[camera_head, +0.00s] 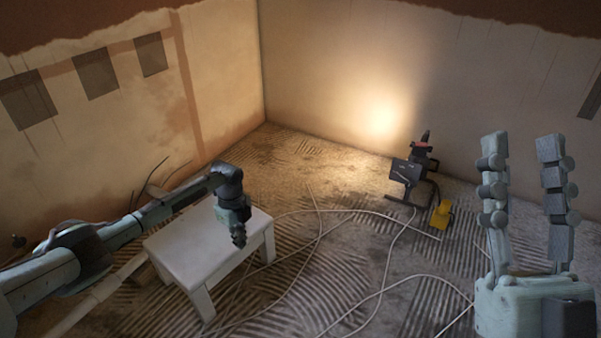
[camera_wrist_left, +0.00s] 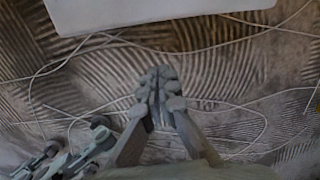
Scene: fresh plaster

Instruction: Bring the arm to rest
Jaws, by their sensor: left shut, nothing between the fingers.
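My left arm comes in from the left in the head view. Its gripper (camera_head: 238,235) points down in front of the white stool, above the floor. The left wrist view shows the left fingers (camera_wrist_left: 160,80) brought together at the tips, with nothing between them. My right gripper (camera_head: 524,150) stands at the right of the head view, fingers pointing up and spread apart, with empty space between them.
A low white stool (camera_head: 200,248) stands below my left forearm; its edge shows in the left wrist view (camera_wrist_left: 130,12). A work lamp (camera_head: 410,170) and a yellow object (camera_head: 441,214) stand farther back. Pale cables (camera_head: 388,262) cross the ridged floor (camera_head: 300,290).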

